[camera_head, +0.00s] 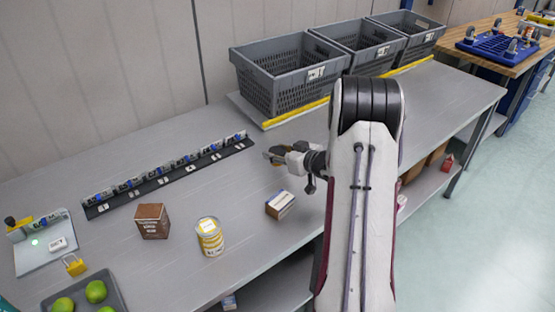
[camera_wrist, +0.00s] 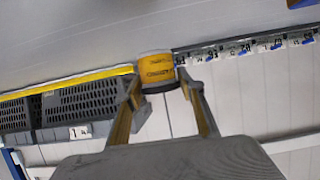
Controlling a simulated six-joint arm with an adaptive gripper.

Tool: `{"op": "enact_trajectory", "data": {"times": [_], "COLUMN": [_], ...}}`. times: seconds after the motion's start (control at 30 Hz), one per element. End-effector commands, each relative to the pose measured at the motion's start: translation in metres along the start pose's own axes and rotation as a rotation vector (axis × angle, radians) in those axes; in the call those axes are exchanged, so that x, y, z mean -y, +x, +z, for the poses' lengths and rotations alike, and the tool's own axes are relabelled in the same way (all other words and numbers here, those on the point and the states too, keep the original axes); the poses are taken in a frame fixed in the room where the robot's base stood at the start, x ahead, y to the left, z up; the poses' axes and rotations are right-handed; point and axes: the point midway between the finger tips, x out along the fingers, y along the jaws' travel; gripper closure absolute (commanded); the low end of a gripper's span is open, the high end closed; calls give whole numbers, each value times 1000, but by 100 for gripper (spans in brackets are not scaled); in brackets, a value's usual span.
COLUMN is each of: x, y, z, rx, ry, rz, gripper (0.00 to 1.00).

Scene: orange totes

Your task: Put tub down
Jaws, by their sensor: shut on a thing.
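The tub (camera_wrist: 156,68) is yellow with dark print and a dark end, and it shows in the wrist view between the fingertips of my gripper (camera_wrist: 163,88). The gripper is shut on it. In the head view my gripper (camera_head: 274,155) reaches left from the arm, over the grey workbench (camera_head: 250,170), between the strip of labelled slots and the grey crates. I cannot make out the tub clearly in the head view. Whether the tub touches the bench cannot be told.
Three grey crates (camera_head: 275,92) stand along the back behind a yellow edge strip. A dark slotted strip (camera_head: 165,180) lies left. A small white-blue box (camera_head: 280,205), a yellow-white can (camera_head: 210,237) and a brown box (camera_head: 152,221) stand in front. Bare bench surrounds the gripper.

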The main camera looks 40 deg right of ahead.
Motion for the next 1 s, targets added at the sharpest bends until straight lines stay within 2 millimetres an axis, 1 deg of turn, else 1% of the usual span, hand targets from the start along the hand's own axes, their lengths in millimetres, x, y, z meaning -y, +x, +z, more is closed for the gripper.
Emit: {"op": "enact_trajectory", "data": {"times": [0.03,0.2,0.3,0.83,0.87,0.9,1.0], "x": [0,0,0,0,0,0,0], "y": [2,8,10,12,12,12,12], "z": [5,20,25,29,29,29,29], "rx": [1,0,0,-1,-1,-1,0], "ry": [2,2,1,1,1,1,1], "rz": [-1,-1,0,1,1,1,0], "gripper": [85,85,85,85,53,44,44]}}
